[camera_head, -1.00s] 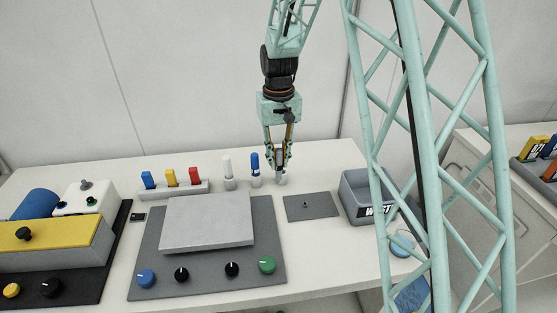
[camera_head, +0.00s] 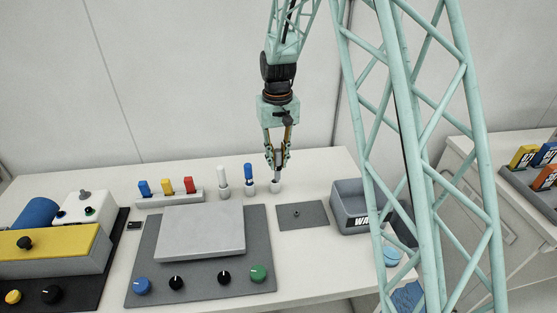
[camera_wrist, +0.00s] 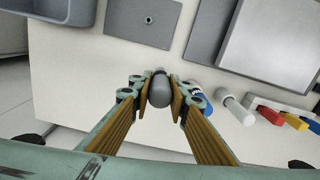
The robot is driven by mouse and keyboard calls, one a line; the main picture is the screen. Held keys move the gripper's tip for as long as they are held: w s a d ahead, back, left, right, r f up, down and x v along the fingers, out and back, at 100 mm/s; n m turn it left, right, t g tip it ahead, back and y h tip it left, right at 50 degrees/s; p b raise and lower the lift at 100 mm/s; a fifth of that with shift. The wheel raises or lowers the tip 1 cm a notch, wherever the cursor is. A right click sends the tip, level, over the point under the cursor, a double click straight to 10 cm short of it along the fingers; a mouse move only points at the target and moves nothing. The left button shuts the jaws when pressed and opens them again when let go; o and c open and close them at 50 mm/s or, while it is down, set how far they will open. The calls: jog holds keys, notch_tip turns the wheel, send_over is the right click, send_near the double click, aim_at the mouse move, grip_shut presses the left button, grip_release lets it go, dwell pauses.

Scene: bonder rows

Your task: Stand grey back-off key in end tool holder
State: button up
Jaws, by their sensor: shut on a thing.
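The grey back-off key (camera_wrist: 160,92) is between the fingers of my gripper (camera_wrist: 160,88), seen from its rounded top end in the wrist view. In the head view my gripper (camera_head: 277,168) is shut on it, upright, directly over the end tool holder (camera_head: 276,187), a small light cup at the right end of the row. A short grey piece of the key shows between the fingertips and the holder. I cannot tell whether its lower end is inside the cup or just above it.
Left of the end holder stand a blue tool (camera_head: 248,173) and a white tool (camera_head: 222,177) in their cups. A rack (camera_head: 172,200) holds blue, yellow and red keys. A grey plate (camera_head: 303,215) and a grey bin (camera_head: 350,222) are on the right.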

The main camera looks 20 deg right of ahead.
notch_tip(320, 180, up, 4)
jog(key=p, duration=0.8)
send_over(275, 186)
jog(key=w, duration=0.2)
jog(key=shift+d+f, duration=0.2)
jog(key=shift+d, duration=0.05)
jog(key=shift+f, duration=0.1)
notch_tip(275, 186, down, 6)
jog(key=b, duration=0.4)
dwell(0.5)
jog(key=shift+f+b, duration=1.65)
jog(key=shift+f, duration=1.05)
dwell(2.2)
